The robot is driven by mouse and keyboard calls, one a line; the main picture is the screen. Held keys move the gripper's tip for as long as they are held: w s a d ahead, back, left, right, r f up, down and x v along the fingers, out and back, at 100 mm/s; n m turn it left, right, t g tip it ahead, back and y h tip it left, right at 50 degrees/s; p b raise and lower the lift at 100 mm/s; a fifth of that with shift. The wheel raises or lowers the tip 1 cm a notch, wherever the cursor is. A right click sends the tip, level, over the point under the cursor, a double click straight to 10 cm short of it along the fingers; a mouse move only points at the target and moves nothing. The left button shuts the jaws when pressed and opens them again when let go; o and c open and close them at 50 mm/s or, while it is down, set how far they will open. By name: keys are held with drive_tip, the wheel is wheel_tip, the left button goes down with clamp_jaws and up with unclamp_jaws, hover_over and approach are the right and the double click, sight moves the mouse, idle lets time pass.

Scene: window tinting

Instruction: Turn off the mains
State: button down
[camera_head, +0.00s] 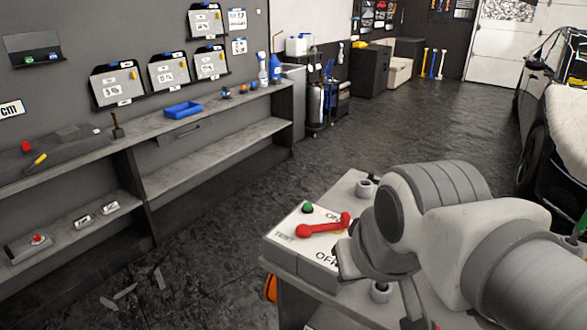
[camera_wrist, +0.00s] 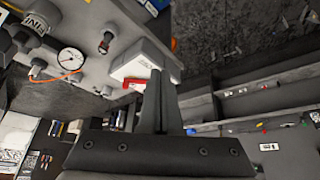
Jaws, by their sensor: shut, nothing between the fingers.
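A white switch box (camera_head: 300,250) stands on a grey cart top, with ON, OFF and TEST lettered on its face. A red lever (camera_head: 322,226) lies across the face, its right end by the ON lettering, away from OFF. A green button or lamp (camera_head: 308,208) sits above the lever. My gripper (camera_head: 345,262) is at the box's right side, near the OFF lettering. In the wrist view my gripper (camera_wrist: 157,75) has its fingers together and empty, and they overlap the white box (camera_wrist: 140,63). The red lever (camera_wrist: 132,85) shows just left of the fingers; contact is unclear.
The cart top (camera_head: 350,188) also carries posts, and a dial gauge (camera_wrist: 72,60) shows in the wrist view. A long shelf (camera_head: 215,110) runs along the left wall. A car (camera_head: 560,110) stands at the right.

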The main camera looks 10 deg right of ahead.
drive_tip(key=w+d+r+g+p, duration=0.1)
drive_tip(key=w+d+r+p, duration=0.1)
drive_tip(key=w, duration=0.8)
drive_tip(key=w+d+r+p, duration=0.2)
drive_tip(key=w+d+p, duration=0.1)
drive_tip(key=w, duration=0.6)
drive_tip(key=w+d+f+p, duration=0.1)
drive_tip(key=w+d+f, duration=0.2)
drive_tip(key=w, duration=0.4)
drive_tip(key=w+d+f+p, duration=0.2)
drive_tip(key=w+d+f, duration=0.2)
drive_tip(key=w+f, duration=0.2)
drive_tip(key=shift+w+f+g, duration=0.2)
drive_tip(key=shift+w+g, duration=0.2)
drive_tip(key=shift+w, duration=0.75)
drive_tip(key=shift+f, duration=0.1)
drive_tip(key=p+x, duration=0.1)
drive_tip(key=x, duration=0.8)
drive_tip(key=shift+w+f, duration=0.1)
drive_tip(key=shift+f, duration=0.1)
drive_tip(key=shift+s+d+f, duration=0.1)
drive_tip(key=shift+s, duration=0.1)
drive_tip(key=shift+s+p, duration=0.6)
drive_tip(key=shift+s, duration=1.15)
